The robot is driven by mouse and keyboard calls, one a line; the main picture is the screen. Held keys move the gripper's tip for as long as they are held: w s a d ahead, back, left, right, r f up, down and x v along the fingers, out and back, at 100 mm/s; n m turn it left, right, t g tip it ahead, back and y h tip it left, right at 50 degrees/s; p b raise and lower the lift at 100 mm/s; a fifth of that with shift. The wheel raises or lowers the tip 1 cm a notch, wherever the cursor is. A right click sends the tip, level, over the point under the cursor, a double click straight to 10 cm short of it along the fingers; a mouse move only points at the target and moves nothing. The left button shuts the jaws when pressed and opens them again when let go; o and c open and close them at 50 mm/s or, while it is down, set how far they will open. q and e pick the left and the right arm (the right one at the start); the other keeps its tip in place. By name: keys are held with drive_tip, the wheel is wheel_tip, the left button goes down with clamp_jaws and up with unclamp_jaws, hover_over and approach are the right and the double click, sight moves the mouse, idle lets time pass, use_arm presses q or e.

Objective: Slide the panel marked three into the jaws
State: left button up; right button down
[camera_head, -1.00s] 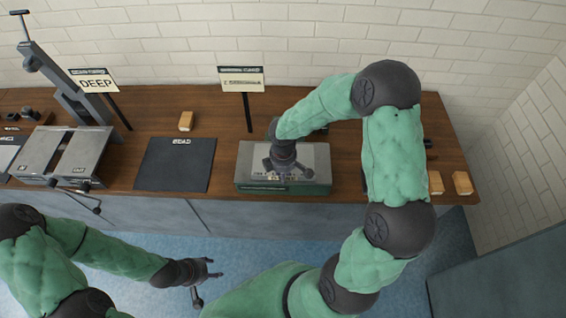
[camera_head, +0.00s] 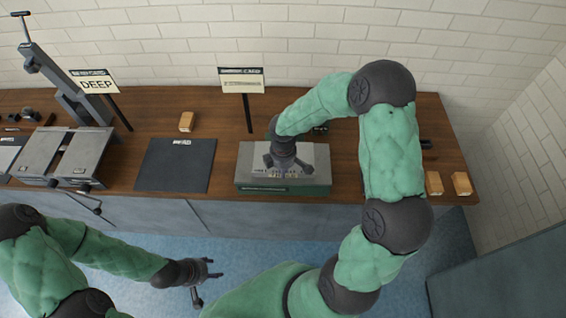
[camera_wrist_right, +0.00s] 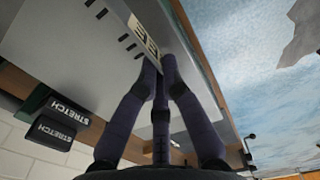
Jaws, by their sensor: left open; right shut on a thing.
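My right gripper (camera_head: 282,165) is shut at the front of a flat grey panel (camera_head: 310,158) on the green-sided stand (camera_head: 318,190) at mid-bench. In the right wrist view the gripper's fingers (camera_wrist_right: 160,66) close at the edge of the grey panel (camera_wrist_right: 75,35), which has dark slots. A pale label (camera_wrist_right: 145,32) with black marks sits by the fingertips, partly hidden; I cannot read it surely. A grey vise-like device with two plates (camera_head: 40,152), probably the jaws, stands at the far left. My left gripper (camera_head: 207,282) is open and empty in front of the bench.
A black mat (camera_head: 176,168) lies between the two devices. Wooden blocks (camera_head: 186,121) lie behind the mat and at the right end (camera_head: 461,184). A tall grey post (camera_head: 68,88) leans at the left.

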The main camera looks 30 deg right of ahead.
drive_tip(key=shift+w+d, duration=0.3)
drive_tip(key=shift+w, duration=0.2)
drive_tip(key=shift+w+d, duration=0.15)
drive_tip(key=shift+w, duration=0.1)
drive_tip(key=shift+w+d+p, duration=0.3)
drive_tip(key=shift+w+d, duration=0.1)
drive_tip(key=shift+w, duration=0.25)
drive_tip(key=shift+w+d+p, duration=0.25)
drive_tip(key=shift+w+d, duration=0.15)
drive_tip(key=shift+w, duration=0.25)
drive_tip(key=c, duration=0.8)
unclamp_jaws()
drive_tip(key=shift+o, duration=0.2)
wheel_tip(320, 180, up, 7)
drive_tip(key=p, duration=0.5)
drive_tip(key=s+a+b, duration=0.2)
drive_tip(key=s+a, duration=0.4)
drive_tip(key=s, duration=0.4)
drive_tip(key=shift+s+a, duration=0.15)
idle(0.8)
